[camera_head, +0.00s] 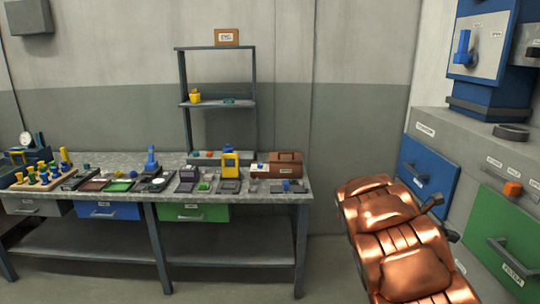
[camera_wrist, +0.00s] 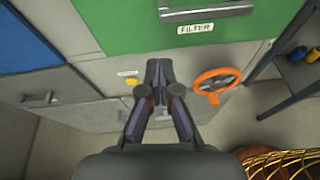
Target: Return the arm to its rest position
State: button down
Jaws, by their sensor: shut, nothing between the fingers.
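My gripper (camera_wrist: 157,72) shows in the wrist view with its two dark fingers together and nothing between them. It is in front of the cabinet, below the green drawer (camera_wrist: 200,22) labelled FILTER. An orange handwheel (camera_wrist: 217,84) is just right of the fingertips, and a small yellow knob (camera_wrist: 131,81) is to their left. In the head view my copper-coloured arm extends at the lower right, in front of the cabinet (camera_head: 455,130); the fingers cannot be made out there.
The cabinet's blue drawer (camera_head: 427,169) and green drawer (camera_head: 505,235) are close to my arm on the right. A workbench (camera_head: 150,208) crowded with tools stands along the wall at left, with a shelf rack (camera_head: 218,103) on it. Some bare floor shows between bench and arm.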

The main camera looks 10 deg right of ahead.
jog(key=s+a+m+g+y, duration=0.1)
jog(key=s+a+m+y, duration=0.25)
jog(key=s+a, duration=0.35)
jog(key=s+a+m+y, duration=0.2)
jog(key=s+a+m, duration=0.35)
jog(key=s, duration=0.45)
jog(key=s+a+f+m+y, duration=0.2)
jog(key=s+a+m+y, duration=0.1)
jog(key=s+a, duration=0.6)
jog(key=s+a+f+m+t+y, duration=0.1)
jog(key=s+a+y, duration=0.4)
jog(key=a, duration=1)
jog(key=s+f+m, duration=0.1)
jog(key=s+m, duration=0.1)
jog(key=s, duration=0.1)
jog(key=shift+s+f+m, duration=0.3)
jog(key=shift+s+f, duration=0.05)
jog(key=shift+s, duration=0.05)
